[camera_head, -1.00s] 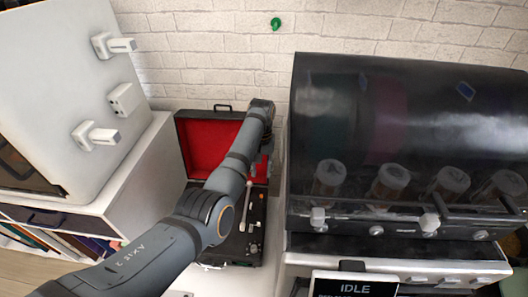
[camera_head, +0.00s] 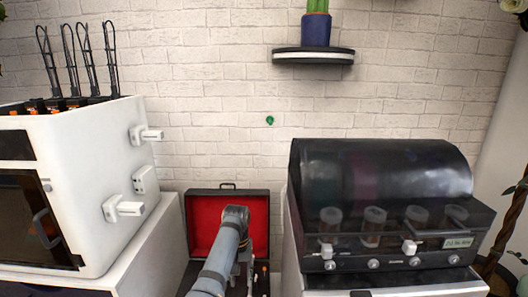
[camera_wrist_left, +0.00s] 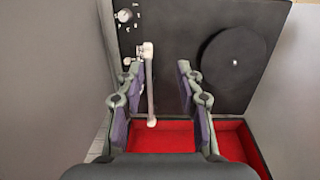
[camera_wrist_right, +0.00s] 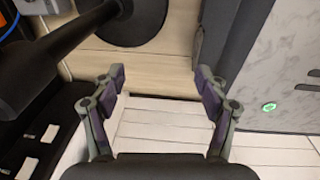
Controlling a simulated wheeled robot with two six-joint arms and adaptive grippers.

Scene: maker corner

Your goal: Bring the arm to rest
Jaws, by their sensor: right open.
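My left arm reaches over a black record player case with a red-lined lid (camera_head: 203,222), and its gripper (camera_head: 243,262) points down at the case. In the left wrist view the left gripper (camera_wrist_left: 157,72) is open, with its fingers apart over the deck. The deck's pale tonearm (camera_wrist_left: 149,90) shows between the fingers, nearer the left one; I cannot tell whether it is touched. A black round platter (camera_wrist_left: 234,62) lies to the right. My right gripper (camera_wrist_right: 160,82) is open and empty above a pale floor, out of the head view.
A white boxy machine (camera_head: 80,150) stands left of the case. A machine with a dark curved cover (camera_head: 385,170) and several jars stands to the right. A shelf (camera_head: 313,56) with a potted cactus hangs above. A black post (camera_wrist_right: 65,50) is near my right gripper.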

